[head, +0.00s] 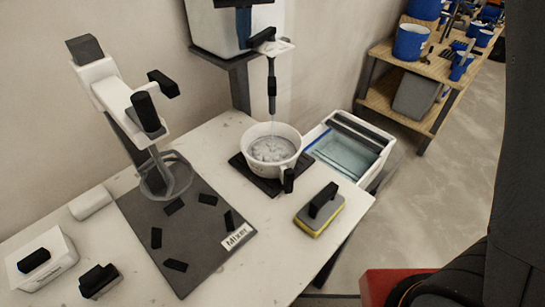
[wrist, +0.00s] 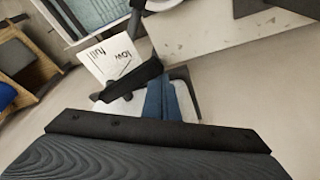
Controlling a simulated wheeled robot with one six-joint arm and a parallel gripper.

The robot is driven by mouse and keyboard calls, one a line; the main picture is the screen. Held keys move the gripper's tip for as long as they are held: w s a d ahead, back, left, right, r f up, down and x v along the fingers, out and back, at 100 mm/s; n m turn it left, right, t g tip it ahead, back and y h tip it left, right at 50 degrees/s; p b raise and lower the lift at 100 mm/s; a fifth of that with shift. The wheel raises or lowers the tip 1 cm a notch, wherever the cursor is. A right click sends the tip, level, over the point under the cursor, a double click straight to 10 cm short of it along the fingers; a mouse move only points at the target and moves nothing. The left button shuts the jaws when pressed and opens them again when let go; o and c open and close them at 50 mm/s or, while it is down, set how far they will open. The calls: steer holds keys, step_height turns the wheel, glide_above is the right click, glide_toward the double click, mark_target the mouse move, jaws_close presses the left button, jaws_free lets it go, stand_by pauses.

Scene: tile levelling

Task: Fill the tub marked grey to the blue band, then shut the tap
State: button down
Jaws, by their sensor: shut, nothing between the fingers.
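A white tub (head: 288,151) with a dark clip-like handle stands on a black pad (head: 237,163). A thin pale stream falls into it from the dark spout (head: 271,90), and the liquid (head: 272,149) inside looks grey and bubbly. I cannot make out a blue band or the word grey. The black tap lever (head: 262,37) lies over a white plate, which reads "low" and "full" in the wrist view (wrist: 105,55). My gripper (wrist: 165,90) is shut and empty, its blue fingers close beside the lever (wrist: 135,82); I cannot tell whether they touch.
A white tank (head: 208,28) stands behind the tap. A mixer (head: 95,75) is at the left, and a yellow sponge float (head: 319,211) is at the front right. A tray of water (head: 347,152) adjoins the table's right side. Shelving (head: 440,72) stands further right.

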steer(key=shift+s+d, duration=0.3)
steer(key=shift+d, duration=0.05)
stand_by(0.4)
steer(key=r+p, duration=0.4)
steer(key=r, duration=0.1)
steer(key=shift+w+a, duration=0.2)
steer(key=shift+d, duration=0.1)
steer(key=shift+s+d+p, duration=0.2)
steer(key=shift+s+d, duration=0.2)
steer(key=shift+d, duration=0.5)
steer(key=shift+s+d+p, duration=0.2)
steer(key=shift+s+d, duration=0.15)
steer(key=shift+d, duration=0.6)
steer(key=shift+s+d+p, duration=0.2)
steer(key=shift+s+d, duration=0.2)
steer(key=shift+d, duration=0.5)
